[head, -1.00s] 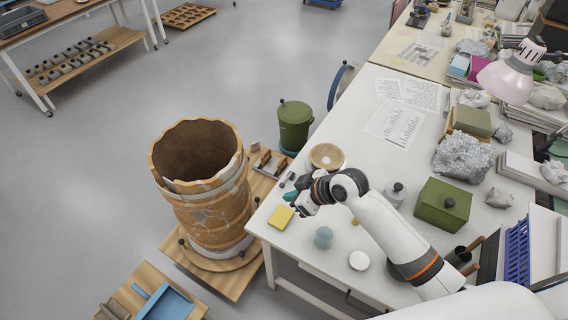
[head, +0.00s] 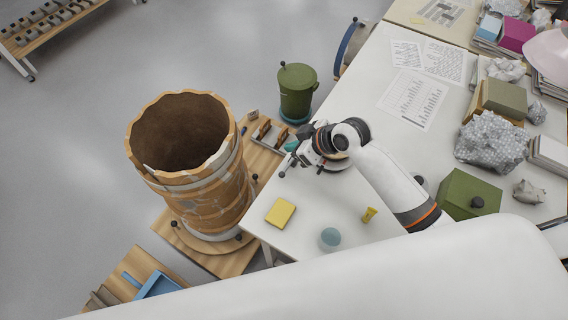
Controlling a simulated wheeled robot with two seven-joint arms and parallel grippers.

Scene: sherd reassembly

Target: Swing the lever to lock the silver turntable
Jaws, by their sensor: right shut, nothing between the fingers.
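The large brown patched vessel (head: 205,195) stands upright at the left. A pale silvery band (head: 203,234) shows under its foot, above a round wooden disc (head: 222,246); I take the band for the silver turntable. Small dark knobs, such as the one at the disc's left edge (head: 173,224), stand around it; I cannot tell which one is the lever. My right gripper (head: 291,162) is shut and empty, right of the vessel and above the table's far left corner area, apart from the turntable. My left gripper is out of view.
The white table (head: 310,215) holds a yellow block (head: 281,212), a blue-grey jar (head: 330,238) and a green box (head: 468,194). A green bin (head: 297,95) stands behind. A blue dustpan (head: 157,285) lies front left. Open floor extends beyond the vessel.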

